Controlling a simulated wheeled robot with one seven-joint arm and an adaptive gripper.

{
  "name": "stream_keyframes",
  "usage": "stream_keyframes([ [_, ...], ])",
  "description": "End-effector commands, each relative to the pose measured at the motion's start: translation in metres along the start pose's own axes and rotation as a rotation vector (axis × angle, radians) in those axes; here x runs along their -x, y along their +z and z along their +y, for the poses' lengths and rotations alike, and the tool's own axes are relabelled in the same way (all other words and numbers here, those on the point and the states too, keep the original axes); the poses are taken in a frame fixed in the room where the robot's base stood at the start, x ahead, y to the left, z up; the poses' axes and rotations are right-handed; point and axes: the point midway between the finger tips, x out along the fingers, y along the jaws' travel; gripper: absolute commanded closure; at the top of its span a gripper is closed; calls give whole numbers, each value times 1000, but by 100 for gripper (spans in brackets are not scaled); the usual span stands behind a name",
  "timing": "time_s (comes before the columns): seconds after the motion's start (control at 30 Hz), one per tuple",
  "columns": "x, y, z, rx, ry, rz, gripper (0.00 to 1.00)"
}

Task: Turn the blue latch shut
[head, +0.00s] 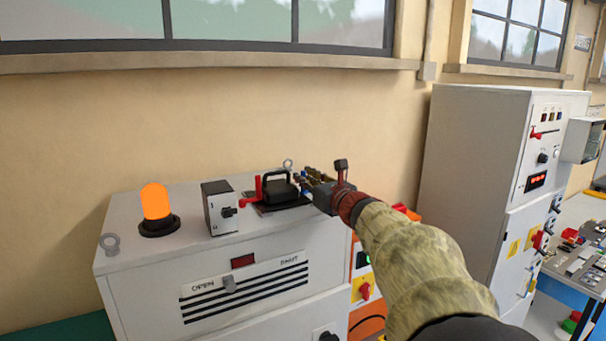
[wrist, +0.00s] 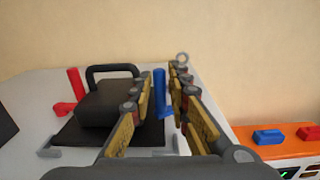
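The blue latch (wrist: 160,90) stands upright just right of a black box with a handle (wrist: 105,103) in the wrist view. My gripper (wrist: 162,88) is open, with its two yellow-padded fingers on either side of the blue latch. Thin gaps show between latch and fingers, so I see no firm contact. In the head view my gripper (head: 306,181) reaches the right side of the black box (head: 278,187) and mostly hides the blue latch. A red latch (wrist: 74,88) stands upright at the box's left side; it also shows in the head view (head: 258,189).
The box sits on a light grey cabinet (head: 140,255) with an orange lamp (head: 156,208) and a switch box (head: 220,206). A metal eyebolt (wrist: 182,58) rises behind my fingers. An orange case (wrist: 260,137) lies right. A wall stands behind.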

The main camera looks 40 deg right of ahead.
Motion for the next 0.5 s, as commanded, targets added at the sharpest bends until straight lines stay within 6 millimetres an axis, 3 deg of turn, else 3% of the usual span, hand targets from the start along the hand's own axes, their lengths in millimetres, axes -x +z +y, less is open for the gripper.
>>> stream_keyframes([
  [0.13, -10, 0, 0, 0, -1, 0, 82],
  [0.4, -12, -1, 0, 0, -1, 0, 82],
  [0.5, -12, 0, 0, 1, -1, 0, 87],
])
